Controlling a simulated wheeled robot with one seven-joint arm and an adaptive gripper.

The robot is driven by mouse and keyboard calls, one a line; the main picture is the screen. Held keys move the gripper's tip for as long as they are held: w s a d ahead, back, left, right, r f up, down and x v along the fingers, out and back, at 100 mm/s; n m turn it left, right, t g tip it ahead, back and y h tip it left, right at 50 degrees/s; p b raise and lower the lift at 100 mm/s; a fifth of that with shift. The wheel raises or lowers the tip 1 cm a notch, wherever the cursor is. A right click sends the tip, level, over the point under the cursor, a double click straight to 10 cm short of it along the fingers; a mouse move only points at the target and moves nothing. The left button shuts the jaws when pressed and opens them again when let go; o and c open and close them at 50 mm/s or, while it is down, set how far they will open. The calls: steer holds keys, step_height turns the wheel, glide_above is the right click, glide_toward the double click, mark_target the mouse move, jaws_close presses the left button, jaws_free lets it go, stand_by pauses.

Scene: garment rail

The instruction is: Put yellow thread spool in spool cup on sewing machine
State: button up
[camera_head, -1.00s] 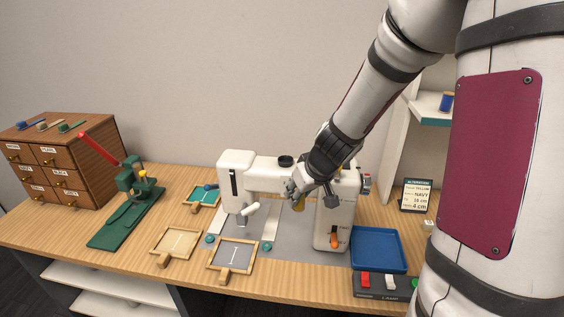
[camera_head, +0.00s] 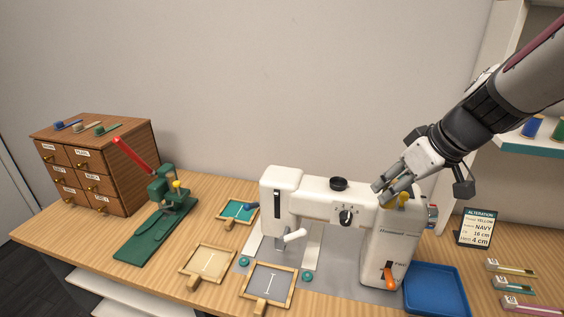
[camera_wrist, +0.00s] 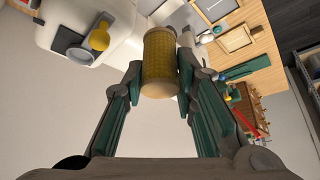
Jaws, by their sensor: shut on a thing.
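The yellow thread spool (camera_wrist: 160,62) is between my gripper's fingers (camera_wrist: 147,60) in the wrist view, gripped at its sides. In the head view my gripper (camera_head: 382,190) is at the upper right part of the white sewing machine (camera_head: 318,197); I cannot make out the spool clearly there. The black spool cup (camera_head: 338,184) stands on top of the machine's arm, left of my fingertips and apart from them. A yellow knob (camera_head: 403,199) on the machine is close to my gripper; it also shows in the wrist view (camera_wrist: 100,38).
A blue tray (camera_head: 437,292) lies right of the machine, beside a dark order card (camera_head: 478,228). Embroidery frames (camera_head: 208,263) and a green press (camera_head: 165,215) are to the left. A wooden drawer cabinet (camera_head: 97,165) stands far left. A spool shelf (camera_head: 530,143) is at right.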

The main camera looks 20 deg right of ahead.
steer(key=w, duration=0.5)
steer(key=w+a+f+p, duration=0.1)
steer(key=w, duration=0.4)
steer(key=w+a+p, duration=0.1)
steer(key=w, duration=0.4)
steer(key=shift+w+f, duration=0.15)
steer(key=shift+w, duration=0.15)
steer(key=shift+f, duration=1.75)
steer(key=shift+w+f, duration=0.1)
steer(key=o, duration=0.9)
steer(key=shift+o, duration=0.2)
steer(key=v, duration=1.1)
steer(key=s+a+r, duration=0.4)
steer(key=s+a, duration=0.8)
steer(key=s+a+f+m+h, duration=0.1)
steer(key=s+a+m, duration=0.1)
steer(key=s, duration=0.9)
steer(key=shift+a+f+g, duration=0.3)
steer(key=shift+a+f, duration=0.1)
steer(key=shift+a, duration=0.5)
